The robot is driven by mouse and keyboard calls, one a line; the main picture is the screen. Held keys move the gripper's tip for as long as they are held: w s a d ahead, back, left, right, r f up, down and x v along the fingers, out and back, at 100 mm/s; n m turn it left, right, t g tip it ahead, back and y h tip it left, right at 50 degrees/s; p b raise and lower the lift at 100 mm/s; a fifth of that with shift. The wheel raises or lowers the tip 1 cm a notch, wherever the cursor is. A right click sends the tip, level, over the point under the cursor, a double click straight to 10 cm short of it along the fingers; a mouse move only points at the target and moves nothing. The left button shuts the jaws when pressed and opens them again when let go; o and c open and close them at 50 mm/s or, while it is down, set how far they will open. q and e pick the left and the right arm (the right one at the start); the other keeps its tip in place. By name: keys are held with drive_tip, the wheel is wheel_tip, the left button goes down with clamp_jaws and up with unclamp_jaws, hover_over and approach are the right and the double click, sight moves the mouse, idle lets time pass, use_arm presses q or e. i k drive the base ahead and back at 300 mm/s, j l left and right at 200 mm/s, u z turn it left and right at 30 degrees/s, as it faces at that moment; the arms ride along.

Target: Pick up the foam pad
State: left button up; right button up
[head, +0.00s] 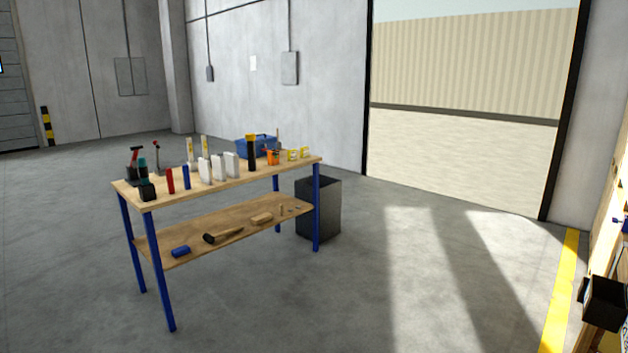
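A workbench (235,181) with a wooden top and blue legs stands left of the middle, some way off. I cannot tell at this distance whether either of these is the foam pad. Neither of my grippers can be made out in the head view.
White bottles (218,167), a blue toolbox (256,146) and an orange cup (272,157) stand on the bench top. A dark bin (318,208) stands at its right end. A black box-like thing (602,304) shows at the right edge. The floor in front is clear.

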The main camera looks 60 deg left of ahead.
sight(232, 160)
drive_tip(key=j+u, duration=0.45)
drive_tip(key=i+j+u, duration=0.2)
drive_tip(key=j+u, duration=0.25)
drive_tip(key=i+j+u, duration=0.2)
drive_tip(key=j+u, duration=0.25)
drive_tip(key=i+j+u, duration=0.25)
drive_tip(key=u, duration=0.25)
drive_tip(key=i+j+u, duration=0.25)
drive_tip(key=u, duration=0.2)
drive_tip(key=i+j+u, duration=0.1)
drive_tip(key=i+u, duration=0.35)
drive_tip(key=i+j+z, duration=0.1)
drive_tip(key=i, duration=0.55)
drive_tip(key=i+j, duration=0.1)
drive_tip(key=i, duration=0.55)
drive_tip(key=z, duration=0.05)
